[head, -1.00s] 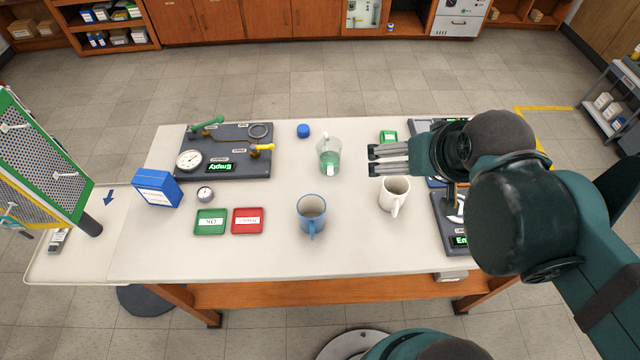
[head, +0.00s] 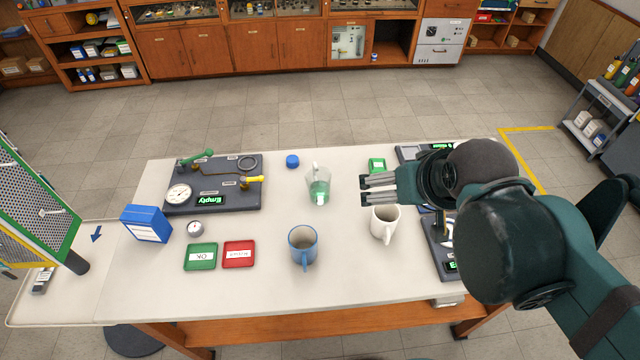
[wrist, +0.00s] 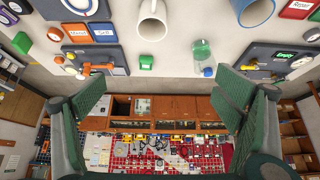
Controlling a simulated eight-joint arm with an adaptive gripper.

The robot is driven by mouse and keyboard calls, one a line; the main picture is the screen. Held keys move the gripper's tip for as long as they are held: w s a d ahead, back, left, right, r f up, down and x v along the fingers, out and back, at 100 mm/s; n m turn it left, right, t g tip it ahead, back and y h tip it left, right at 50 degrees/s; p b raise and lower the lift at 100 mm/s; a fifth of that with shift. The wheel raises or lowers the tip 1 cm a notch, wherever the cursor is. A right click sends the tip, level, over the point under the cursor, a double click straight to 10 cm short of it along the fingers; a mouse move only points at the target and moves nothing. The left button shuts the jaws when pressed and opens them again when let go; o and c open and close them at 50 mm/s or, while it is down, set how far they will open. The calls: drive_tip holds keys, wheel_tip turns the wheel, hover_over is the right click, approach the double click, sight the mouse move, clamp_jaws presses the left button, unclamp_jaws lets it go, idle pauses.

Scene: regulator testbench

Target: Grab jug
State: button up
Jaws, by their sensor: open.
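The jug (head: 318,188) is clear with green liquid in its lower part. It stands upright near the middle of the table in the head view, and also shows in the wrist view (wrist: 202,52). My gripper (head: 363,189) is to the right of the jug, its fingers pointing left toward it, with a gap between them. The gripper is open and empty. In the wrist view its two green fingers (wrist: 163,95) are spread wide, with nothing between them close by.
A white mug (head: 384,224) stands just below my fingers, and a blue mug (head: 303,246) stands in front of the jug. A blue cap (head: 292,161) lies behind it. A gauge board (head: 214,185) is at left; red (head: 238,254) and green trays (head: 201,257) lie nearer.

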drive_tip(key=c, duration=2)
drive_tip(key=shift+w, duration=0.1)
drive_tip(key=shift+c, duration=0.2)
drive_tip(key=w+a+r+n+g+p, duration=0.15)
drive_tip(key=w+a, duration=0.25)
drive_tip(key=w, duration=0.6)
drive_tip(key=w+a+f+g+p, duration=0.1)
drive_tip(key=w+a+f, duration=0.3)
drive_tip(key=w+f, duration=0.1)
drive_tip(key=w+a+f+n+g+p, duration=0.1)
drive_tip(key=w+a+f+g+p, duration=0.1)
drive_tip(key=w+a+f, duration=0.2)
drive_tip(key=w+a+f+n+g+p, duration=0.1)
drive_tip(key=w+a+f, duration=0.3)
drive_tip(key=w, duration=0.5)
drive_tip(key=shift+w+a+f+n+g+p, duration=0.1)
drive_tip(key=shift+f+n+g+p, duration=0.1)
drive_tip(key=shift+f+g, duration=0.35)
drive_tip(key=shift+w+a+f+n+g+p, duration=0.1)
drive_tip(key=shift+f+g+p, duration=0.1)
drive_tip(key=shift+f, duration=0.65)
drive_tip(key=shift+w+a+f, duration=0.25)
drive_tip(key=shift+a+f, duration=0.05)
drive_tip(key=shift+f, duration=0.4)
drive_tip(key=shift+f, duration=0.1)
